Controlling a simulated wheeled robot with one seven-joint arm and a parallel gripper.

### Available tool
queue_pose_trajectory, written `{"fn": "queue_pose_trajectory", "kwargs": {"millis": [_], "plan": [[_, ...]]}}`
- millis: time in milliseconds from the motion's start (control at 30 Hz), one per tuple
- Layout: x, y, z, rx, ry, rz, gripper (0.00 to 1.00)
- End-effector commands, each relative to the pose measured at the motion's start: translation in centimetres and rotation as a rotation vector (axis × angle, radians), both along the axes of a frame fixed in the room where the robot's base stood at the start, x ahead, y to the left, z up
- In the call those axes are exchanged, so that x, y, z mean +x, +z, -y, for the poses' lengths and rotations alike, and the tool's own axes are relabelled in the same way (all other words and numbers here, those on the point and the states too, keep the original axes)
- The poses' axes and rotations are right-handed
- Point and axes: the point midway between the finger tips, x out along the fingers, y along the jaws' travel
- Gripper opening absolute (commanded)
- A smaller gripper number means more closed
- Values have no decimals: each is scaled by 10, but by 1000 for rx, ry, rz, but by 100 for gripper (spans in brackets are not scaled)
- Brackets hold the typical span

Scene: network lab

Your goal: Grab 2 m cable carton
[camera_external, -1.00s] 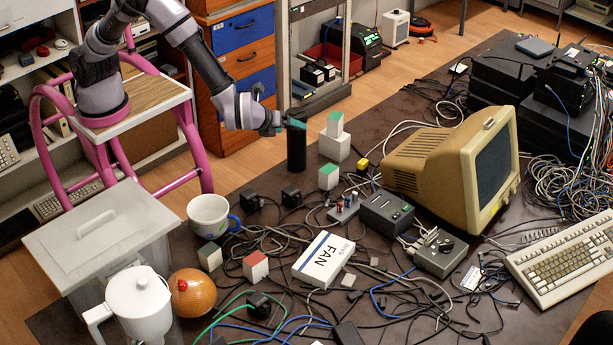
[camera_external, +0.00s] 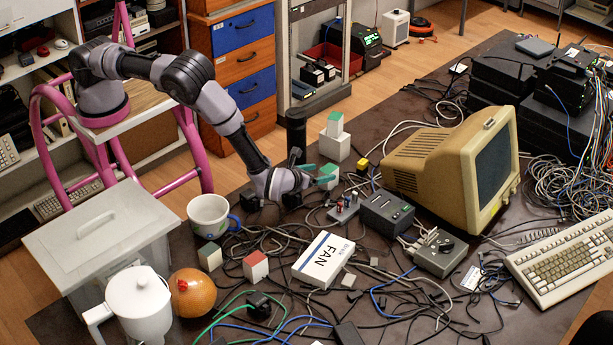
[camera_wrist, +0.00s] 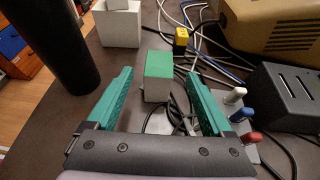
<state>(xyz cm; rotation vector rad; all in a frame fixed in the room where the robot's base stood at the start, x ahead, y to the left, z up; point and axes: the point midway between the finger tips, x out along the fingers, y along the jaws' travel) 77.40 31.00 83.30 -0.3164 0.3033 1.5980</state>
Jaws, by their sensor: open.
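A small carton with a green top and pale sides (camera_wrist: 158,68) stands on the dark table, straight ahead of my gripper in the wrist view. It also shows, partly hidden by my fingers, in the external view (camera_external: 330,169). No label on it can be read, so I cannot tell whether it is the 2 m cable carton. My gripper (camera_external: 321,174) is low over the table with its teal fingers open. In the wrist view the fingertips lie left and right of the carton's near part, with nothing gripped. Whether they touch it is unclear.
A black cylinder (camera_external: 296,130) stands close behind my gripper. A white box (camera_external: 334,147) bears another green-topped carton (camera_external: 335,124). Loose cables, a FAN box (camera_external: 323,260) and a grey device (camera_external: 385,212) crowd the table.

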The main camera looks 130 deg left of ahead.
Motion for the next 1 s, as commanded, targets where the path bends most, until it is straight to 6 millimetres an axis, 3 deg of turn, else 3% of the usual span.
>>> {"fn": "queue_pose_trajectory", "kwargs": {"millis": [433,667,767,900,1000], "plan": [[-4,-21,-47,-1,1,2,85],[-4,-22,-51,-1,-1,1,85],[-4,-22,-51,-1,-1,1,54],[-4,-22,-50,-1,-1,1,1],[-4,-22,-51,0,-1,1,0]]}}
